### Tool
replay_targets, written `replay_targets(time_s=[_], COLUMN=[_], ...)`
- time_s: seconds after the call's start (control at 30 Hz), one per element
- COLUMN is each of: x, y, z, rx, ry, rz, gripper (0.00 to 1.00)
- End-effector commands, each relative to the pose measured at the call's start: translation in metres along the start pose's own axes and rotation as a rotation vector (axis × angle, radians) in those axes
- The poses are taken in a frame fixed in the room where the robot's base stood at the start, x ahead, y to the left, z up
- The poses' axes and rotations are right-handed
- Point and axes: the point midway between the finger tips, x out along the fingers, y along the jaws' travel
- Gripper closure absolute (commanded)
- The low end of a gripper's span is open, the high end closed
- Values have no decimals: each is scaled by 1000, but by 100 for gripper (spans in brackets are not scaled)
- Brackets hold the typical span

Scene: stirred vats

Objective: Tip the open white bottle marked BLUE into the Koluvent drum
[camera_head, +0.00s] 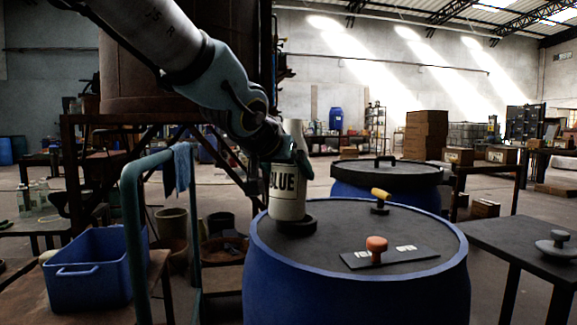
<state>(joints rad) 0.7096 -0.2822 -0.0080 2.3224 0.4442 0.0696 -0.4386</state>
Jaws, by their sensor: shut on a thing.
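The white bottle marked BLUE (287,196) stands upright at the left part of a blue drum's dark top. Its base is at a black round disc (291,226); I cannot tell whether it rests on it or is just above. My gripper (293,155) is shut on the bottle's upper part and hides some of it, including where its mouth may be open. The near blue drum (355,295) shows no name that I can read. A second blue drum (385,195) with a black lid and handle stands behind it. I cannot tell which is the Koluvent drum.
A dark table (515,240) is at right. A blue crate (95,275) and a teal rail (133,230) are at left.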

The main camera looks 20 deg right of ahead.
Motion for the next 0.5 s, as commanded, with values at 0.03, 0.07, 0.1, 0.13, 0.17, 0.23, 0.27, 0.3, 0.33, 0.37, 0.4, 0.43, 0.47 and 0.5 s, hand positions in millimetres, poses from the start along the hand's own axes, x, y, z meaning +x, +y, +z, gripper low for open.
replay_targets(time_s=[0.03,0.07,0.1,0.13,0.17,0.23,0.27,0.3,0.33,0.37,0.4,0.43,0.47,0.5], x=[-2,-2,-2,-3,-3,-4,-4,-4,-4,-5,-5,-5,-6,-6], y=[0,0,0,0,0,0,0,0,0,0,0,0,0,0], z=[-2,-2,-2,-2,-2,-2,-2,-2,-2,-2,-2,-1,-1,-1], rx=[1,1,2,2,2,3,4,4,5,5,6,6,7,7], ry=[-3,-5,-9,-11,-14,-19,-22,-25,-28,-31,-34,-37,-39,-42], rz=[0,0,0,0,0,-1,-1,-1,-1,-1,-1,-1,-1,-2], gripper=[100,100,100,100,100,100,100,100,100,100,100,100,100,100])
